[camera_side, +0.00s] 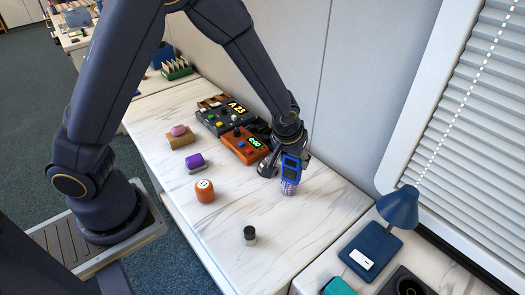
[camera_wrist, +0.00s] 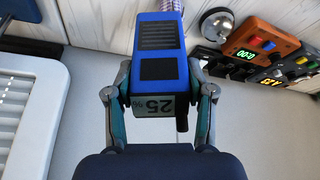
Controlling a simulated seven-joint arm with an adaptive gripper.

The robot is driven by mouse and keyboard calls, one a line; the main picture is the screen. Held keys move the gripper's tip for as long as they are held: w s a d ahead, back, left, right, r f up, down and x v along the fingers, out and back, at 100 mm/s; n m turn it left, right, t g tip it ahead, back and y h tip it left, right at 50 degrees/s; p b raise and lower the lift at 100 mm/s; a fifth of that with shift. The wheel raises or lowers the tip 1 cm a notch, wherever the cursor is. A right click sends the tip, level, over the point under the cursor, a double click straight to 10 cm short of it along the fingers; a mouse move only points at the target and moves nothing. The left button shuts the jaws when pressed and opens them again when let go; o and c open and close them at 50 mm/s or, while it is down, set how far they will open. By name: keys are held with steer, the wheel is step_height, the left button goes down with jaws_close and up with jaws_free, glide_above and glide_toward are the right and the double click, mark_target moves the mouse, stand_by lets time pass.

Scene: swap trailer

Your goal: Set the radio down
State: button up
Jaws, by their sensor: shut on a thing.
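The radio (camera_side: 291,168) is a blue handheld block with a dark grille and a small display that reads 25 upside down in the wrist view (camera_wrist: 158,45). My gripper (camera_side: 292,158) is shut on it, with one finger on each side, as the wrist view shows (camera_wrist: 159,88). The radio is over the right part of the white marble-patterned counter (camera_side: 232,215). A pinkish striped thing (camera_side: 289,188) shows just below the radio's lower end. I cannot tell whether the radio touches it or the counter.
An orange box with a green display (camera_side: 245,146) and a dark panel with buttons (camera_side: 222,114) stand left of the radio. An orange cylinder (camera_side: 204,191), a purple block (camera_side: 195,161) and a small dark jar (camera_side: 249,235) stand nearer. A blue lamp (camera_side: 398,207) stands right. The counter's front middle is clear.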

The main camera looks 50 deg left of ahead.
steer(key=s+a+f+n+g+y, duration=0.1)
steer(key=s+a+f+n+g, duration=0.25)
steer(key=n, duration=0.55)
steer(key=s+a+r+n+g+y, duration=0.1)
steer(key=s+a+n+g+y, duration=0.2)
steer(key=s+n, duration=0.5)
steer(key=shift+n+t+h, duration=0.25)
steer(key=shift+n+h, duration=0.45)
steer(key=f, duration=0.5)
steer(key=w+a+f, duration=0.1)
steer(key=f, duration=0.2)
steer(key=o, duration=1.3)
steer(key=shift+f, duration=0.1)
steer(key=shift+o, duration=0.2)
